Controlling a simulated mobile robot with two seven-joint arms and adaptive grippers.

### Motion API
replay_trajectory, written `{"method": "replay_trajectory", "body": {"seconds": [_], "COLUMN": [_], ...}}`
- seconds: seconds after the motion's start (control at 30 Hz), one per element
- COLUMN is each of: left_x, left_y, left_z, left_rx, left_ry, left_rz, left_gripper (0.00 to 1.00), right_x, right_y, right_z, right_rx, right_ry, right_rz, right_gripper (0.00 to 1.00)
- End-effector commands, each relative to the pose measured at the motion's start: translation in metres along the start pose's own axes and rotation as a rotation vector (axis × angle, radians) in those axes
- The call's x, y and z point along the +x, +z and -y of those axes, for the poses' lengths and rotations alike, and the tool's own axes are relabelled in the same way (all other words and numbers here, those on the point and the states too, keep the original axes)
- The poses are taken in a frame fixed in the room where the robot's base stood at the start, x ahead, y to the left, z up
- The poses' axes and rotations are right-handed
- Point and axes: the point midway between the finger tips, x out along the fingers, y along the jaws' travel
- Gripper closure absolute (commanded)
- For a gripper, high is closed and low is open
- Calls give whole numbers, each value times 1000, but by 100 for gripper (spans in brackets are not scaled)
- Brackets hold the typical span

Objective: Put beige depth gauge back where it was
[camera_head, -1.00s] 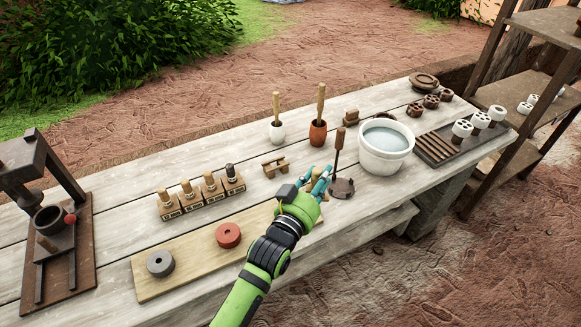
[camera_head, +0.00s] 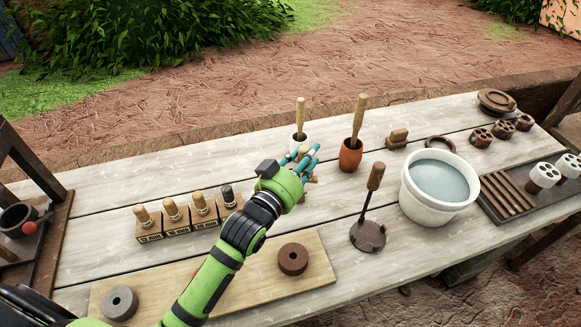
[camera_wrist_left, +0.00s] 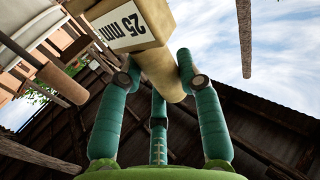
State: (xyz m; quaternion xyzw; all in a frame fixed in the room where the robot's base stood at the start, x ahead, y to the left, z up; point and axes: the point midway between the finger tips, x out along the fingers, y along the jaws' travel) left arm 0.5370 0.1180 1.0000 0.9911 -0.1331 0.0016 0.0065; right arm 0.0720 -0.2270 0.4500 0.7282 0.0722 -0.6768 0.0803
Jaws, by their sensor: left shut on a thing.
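My left gripper (camera_head: 306,160) reaches in over the table, near the white cup with a wooden-handled tool. In the left wrist view its teal fingers (camera_wrist_left: 160,85) are shut around a beige cylinder. I take this as the beige depth gauge (camera_wrist_left: 158,70); a block labelled "25 mm" (camera_wrist_left: 125,25) adjoins its far end. In the head view the hand mostly hides it. A row of similar labelled wooden blocks (camera_head: 176,228) with three beige knobs and one black knob stands left of the hand. My right gripper is not in view.
Near the arm are a red-brown ring (camera_head: 293,258) and grey ring (camera_head: 119,303) on a board (camera_head: 230,295). To the right are an orange pot (camera_head: 350,158), an upright-handled brown tool (camera_head: 368,235) and a white water bucket (camera_head: 425,208). Bare planks lie left of the blocks.

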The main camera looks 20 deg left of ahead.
Motion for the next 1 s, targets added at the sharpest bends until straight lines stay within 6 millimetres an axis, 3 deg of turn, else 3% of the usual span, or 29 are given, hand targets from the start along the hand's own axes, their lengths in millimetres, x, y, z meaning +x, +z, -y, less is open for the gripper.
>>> {"method": "replay_trajectory", "body": {"seconds": [0.1, 0.3, 0.6, 1.0], "left_x": [3, 6, 6, 6], "left_y": [14, 26, 63, 70], "left_z": [26, 45, 47, 46], "left_rx": [4, -1, -2, -1], "left_ry": [-1, 0, 0, 1], "left_rz": [1, -2, 0, -2], "left_gripper": [100, 100, 100, 100], "right_x": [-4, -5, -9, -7], "right_y": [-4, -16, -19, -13], "right_z": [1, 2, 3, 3], "right_rx": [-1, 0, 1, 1], "right_ry": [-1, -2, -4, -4], "right_rz": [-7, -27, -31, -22], "right_gripper": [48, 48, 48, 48]}}
